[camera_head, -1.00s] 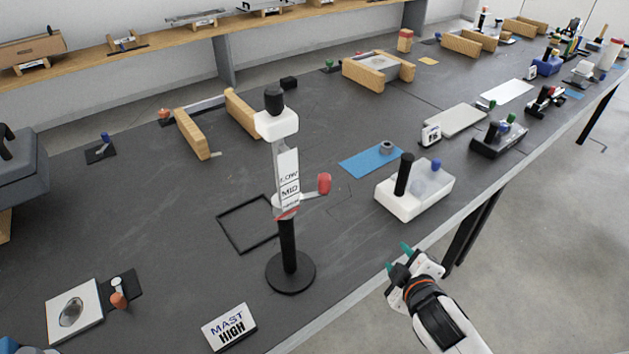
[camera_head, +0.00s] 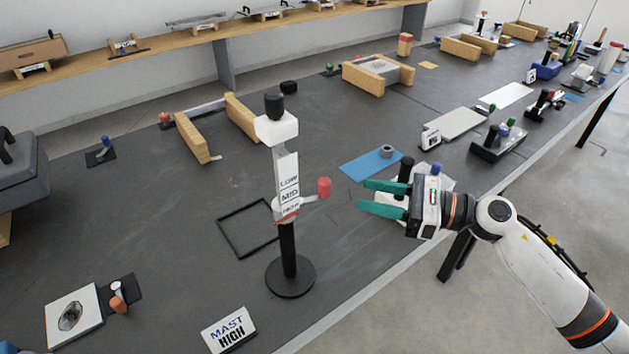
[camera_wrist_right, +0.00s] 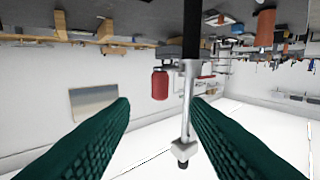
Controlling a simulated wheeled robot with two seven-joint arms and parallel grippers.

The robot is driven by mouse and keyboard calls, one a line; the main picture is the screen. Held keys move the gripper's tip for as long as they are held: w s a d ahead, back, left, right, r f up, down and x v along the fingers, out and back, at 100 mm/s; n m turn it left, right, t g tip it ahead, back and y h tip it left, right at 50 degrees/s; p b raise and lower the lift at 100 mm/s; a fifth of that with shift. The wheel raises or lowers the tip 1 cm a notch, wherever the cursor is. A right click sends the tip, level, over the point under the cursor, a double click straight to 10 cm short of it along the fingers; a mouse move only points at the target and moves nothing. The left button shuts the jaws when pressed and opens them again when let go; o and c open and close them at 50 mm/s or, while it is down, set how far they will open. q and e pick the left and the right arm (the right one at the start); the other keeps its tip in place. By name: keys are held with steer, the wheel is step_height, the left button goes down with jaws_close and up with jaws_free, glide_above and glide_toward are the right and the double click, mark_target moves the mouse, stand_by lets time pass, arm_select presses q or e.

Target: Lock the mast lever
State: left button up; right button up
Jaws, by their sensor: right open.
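The mast (camera_head: 287,235) stands upright on a round black base, with a white head and a LOW/MID/HIGH label strip. Its lever ends in a red knob (camera_head: 324,187) and sticks out to the right from the collar. My right gripper (camera_head: 365,196) is open and empty, its green fingers pointing left towards the knob with a gap between. In the right wrist view the red knob (camera_wrist_right: 160,84) appears ahead between the open fingers (camera_wrist_right: 160,104), apart from them. A sign reading MAST HIGH (camera_head: 229,330) lies in front of the mast. My left gripper is not in view.
A white box with a black stick (camera_head: 405,172) is partly hidden behind my right gripper. A blue mat (camera_head: 362,165) with a grey ring lies behind it. A black square frame (camera_head: 247,230) lies left of the mast. The bench between gripper and mast is clear.

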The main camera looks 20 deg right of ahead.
mark_target(321, 183)
steer(key=p+x, duration=0.2)
steer(key=x, duration=0.3)
steer(key=p+x, duration=0.1)
steer(key=x, duration=0.4)
steer(key=shift+w+a+r+p, duration=0.1)
steer(key=shift+r+p, duration=0.15)
steer(key=shift+p, duration=0.15)
steer(key=shift+w+a+f, duration=0.15)
steer(key=shift+w+a, duration=0.2)
steer(key=shift+a, duration=0.2)
steer(key=shift+c, duration=0.5)
jaws_close()
